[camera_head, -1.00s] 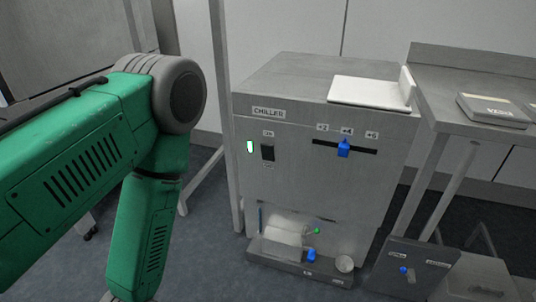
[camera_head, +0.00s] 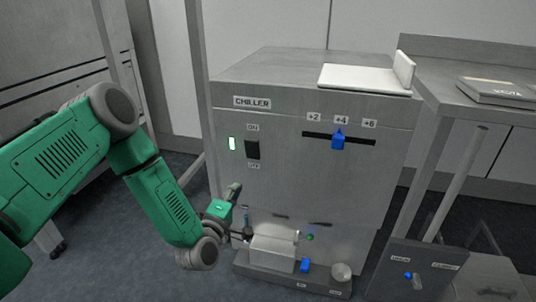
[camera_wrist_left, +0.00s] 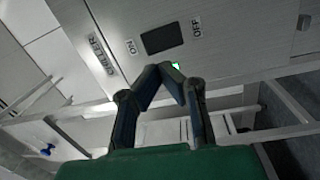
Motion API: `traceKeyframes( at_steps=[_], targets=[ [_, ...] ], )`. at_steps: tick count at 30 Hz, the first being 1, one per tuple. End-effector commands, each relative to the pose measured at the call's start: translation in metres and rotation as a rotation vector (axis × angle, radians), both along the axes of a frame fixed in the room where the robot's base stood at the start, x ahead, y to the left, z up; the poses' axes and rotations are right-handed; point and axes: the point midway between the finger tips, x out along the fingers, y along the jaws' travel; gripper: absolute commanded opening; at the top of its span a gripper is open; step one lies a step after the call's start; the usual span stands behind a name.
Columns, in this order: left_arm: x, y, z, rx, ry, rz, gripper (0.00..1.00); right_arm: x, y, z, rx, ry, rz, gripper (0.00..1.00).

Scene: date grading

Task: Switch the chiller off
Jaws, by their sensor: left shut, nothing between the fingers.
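The chiller (camera_head: 290,185) is a grey metal cabinet in the middle of the head view. Its black rocker switch (camera_head: 253,150) sits between an ON label above and an OFF label below. A green lamp (camera_head: 232,144) glows left of the switch. My left gripper (camera_head: 235,188) is shut and empty, below the switch and apart from it in the head view. In the left wrist view, the shut fingertips (camera_wrist_left: 168,70) lie just below the switch (camera_wrist_left: 162,38) in the picture and partly cover the green lamp (camera_wrist_left: 176,66). My right gripper is not in view.
A blue slider (camera_head: 338,141) sits near +4 on the chiller front. A white board (camera_head: 365,78) lies on top. A steel table (camera_head: 450,92) stands right; a frame post (camera_head: 195,75) stands left.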

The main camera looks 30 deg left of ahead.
Motion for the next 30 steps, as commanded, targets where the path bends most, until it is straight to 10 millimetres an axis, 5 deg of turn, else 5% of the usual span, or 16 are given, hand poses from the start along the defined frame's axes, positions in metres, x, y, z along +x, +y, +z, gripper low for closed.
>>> traceKeyframes(
  at_steps=[5, 19, 30],
  targets=[
    [0.005, 0.029, 0.017, -0.075, -0.143, 0.066, 0.0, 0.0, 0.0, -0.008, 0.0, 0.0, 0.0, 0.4],
    [0.013, 0.034, 0.019, -0.083, -0.153, 0.068, 0.0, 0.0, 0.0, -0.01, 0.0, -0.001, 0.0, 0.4],
    [0.08, 0.049, 0.033, -0.079, -0.155, 0.066, 0.0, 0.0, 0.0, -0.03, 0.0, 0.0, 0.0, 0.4]
  ],
)
